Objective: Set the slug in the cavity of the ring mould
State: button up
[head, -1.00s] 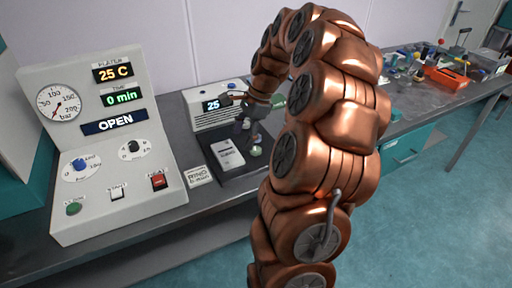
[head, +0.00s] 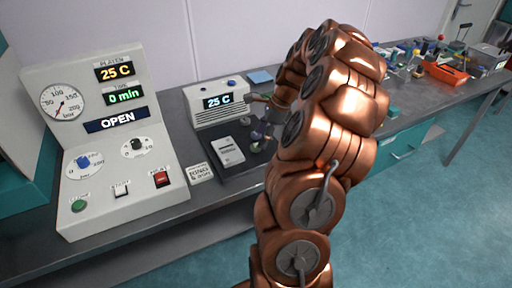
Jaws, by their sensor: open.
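My gripper (head: 264,128) is small in the head view, at the right part of a dark tray (head: 232,172) on the bench. Its jaws are open, and my copper arm covers much of the area to the right. A small pale round item (head: 256,147) lies just below the fingers; I cannot tell whether it is the slug or part of the mould. A card labelled RING (head: 200,173) lies at the tray's left front corner. I cannot make out the ring mould or its cavity for certain.
A white block (head: 228,151) with a label lies on the tray. A grey press panel (head: 115,160) reading OPEN stands at left. A white unit (head: 220,103) reading 25 C is behind the tray. An orange bin (head: 446,74) and clutter fill the far right bench.

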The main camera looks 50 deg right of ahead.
aim_at(256, 148)
jog(key=shift+p+x, duration=0.4)
jog(key=shift+x, duration=1.25)
jog(key=c, duration=1.1)
jog(key=shift+o, duration=0.2)
jog(key=shift+r, duration=0.1)
